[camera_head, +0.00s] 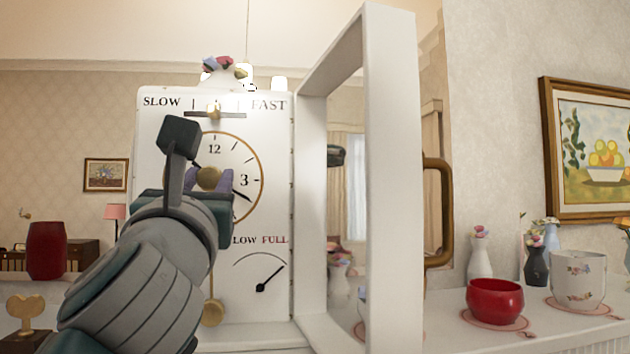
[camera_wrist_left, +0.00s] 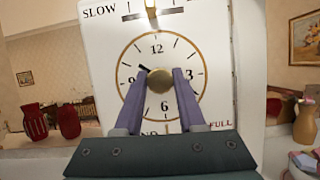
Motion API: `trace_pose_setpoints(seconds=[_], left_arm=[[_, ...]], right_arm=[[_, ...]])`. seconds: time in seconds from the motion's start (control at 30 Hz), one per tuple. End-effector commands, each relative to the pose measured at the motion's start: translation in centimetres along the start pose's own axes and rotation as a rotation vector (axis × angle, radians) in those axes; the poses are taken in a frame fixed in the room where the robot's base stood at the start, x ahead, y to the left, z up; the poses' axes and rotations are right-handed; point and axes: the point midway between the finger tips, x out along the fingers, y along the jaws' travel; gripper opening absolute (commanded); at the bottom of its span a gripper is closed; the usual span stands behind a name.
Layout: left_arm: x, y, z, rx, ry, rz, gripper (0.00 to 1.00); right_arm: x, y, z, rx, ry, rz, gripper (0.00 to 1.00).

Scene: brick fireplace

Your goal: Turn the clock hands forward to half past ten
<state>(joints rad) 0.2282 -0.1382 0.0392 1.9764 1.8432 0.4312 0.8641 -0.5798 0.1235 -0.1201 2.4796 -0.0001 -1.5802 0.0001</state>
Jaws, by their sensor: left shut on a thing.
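The white clock (camera_head: 150,125) stands upright facing me, with a round brass-rimmed dial. My left gripper (camera_head: 210,180) is in front of the dial. Its purple fingers are closed on both sides of the brass knob (camera_head: 208,177) at the dial's centre; the knob also shows in the left wrist view (camera_wrist_left: 160,81). A black hand (camera_wrist_left: 144,68) points near ten in the left wrist view. Another black hand (camera_head: 243,196) points near four in the head view. The arm and fingers cover parts of the dial. My right gripper is not in view.
The clock's white-framed door (camera_head: 390,180) stands open at right, with a brown handle (camera_head: 438,212). A red bowl (camera_head: 495,300), a floral cup (camera_head: 578,280) and vases stand on the shelf further right. A brass heart-shaped key (camera_head: 26,312) is at lower left.

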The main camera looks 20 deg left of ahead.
Motion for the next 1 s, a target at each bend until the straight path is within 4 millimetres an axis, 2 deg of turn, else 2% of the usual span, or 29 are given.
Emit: trace_pose_setpoints(seconds=[0.27, 0.7, 1.0], left_arm=[[0.2, 0.1, 0.3, 0.104, 0.003, -0.042, 0.0], [0.2, 0.2, 0.3, 0.37, 0.003, -0.153, 0.0], [0.1, 0.2, 0.1, 0.466, 0.002, -0.193, 0.0]], right_arm=[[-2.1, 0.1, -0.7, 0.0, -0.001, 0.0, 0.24], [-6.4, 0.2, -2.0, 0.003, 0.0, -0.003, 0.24], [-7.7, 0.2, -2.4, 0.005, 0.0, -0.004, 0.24]])
